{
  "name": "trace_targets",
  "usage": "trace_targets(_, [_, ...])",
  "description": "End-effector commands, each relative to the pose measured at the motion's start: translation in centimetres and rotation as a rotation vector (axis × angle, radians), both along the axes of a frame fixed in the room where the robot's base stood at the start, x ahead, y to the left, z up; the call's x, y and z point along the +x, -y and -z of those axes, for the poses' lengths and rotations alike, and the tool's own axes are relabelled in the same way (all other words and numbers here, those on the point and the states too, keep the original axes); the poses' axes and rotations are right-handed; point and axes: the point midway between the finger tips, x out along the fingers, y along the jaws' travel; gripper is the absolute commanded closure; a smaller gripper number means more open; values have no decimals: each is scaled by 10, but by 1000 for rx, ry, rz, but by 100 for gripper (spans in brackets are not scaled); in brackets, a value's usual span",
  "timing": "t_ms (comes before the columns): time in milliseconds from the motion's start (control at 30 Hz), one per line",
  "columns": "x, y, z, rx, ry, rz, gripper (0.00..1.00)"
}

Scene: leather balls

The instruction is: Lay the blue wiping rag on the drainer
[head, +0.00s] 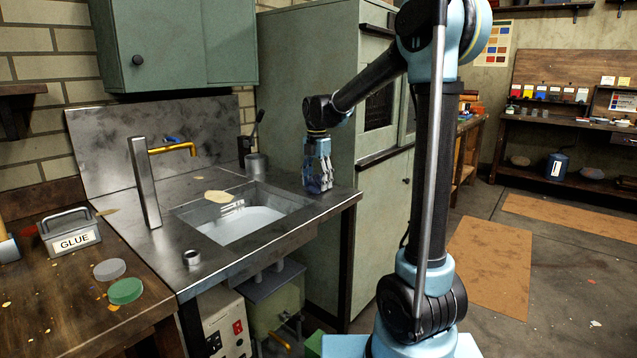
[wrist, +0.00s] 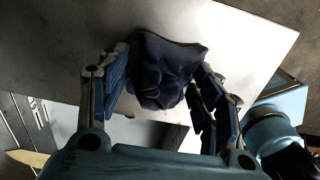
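The blue wiping rag (wrist: 165,70) is a dark, crumpled bundle between my fingers in the wrist view. My gripper (wrist: 160,88) has its fingers against both sides of it. In the head view my gripper (head: 318,185) points down at the right end of the steel sink top, and the rag is mostly hidden by the fingers. The drainer seems to be this flat steel part (head: 283,180) beside the basin; it also shows as the pale surface behind the rag in the wrist view (wrist: 245,45). Whether the rag touches the steel I cannot tell.
The sink basin (head: 240,222) lies left of my gripper, with a tan scrap (head: 218,196) at its back rim. A tap (head: 147,182) stands further left. A dark pot (head: 256,163) is at the back. A tall green cabinet (head: 308,100) closes the right side.

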Motion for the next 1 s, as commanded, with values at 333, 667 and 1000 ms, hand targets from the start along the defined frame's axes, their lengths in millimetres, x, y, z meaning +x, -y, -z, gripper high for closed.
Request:
trace_targets(333, [0,0,0,0,0,0,23])
trace_targets(667, [0,1,-25,0,0,1,23])
trace_targets(1000, [0,1,-86,0,0,1,23])
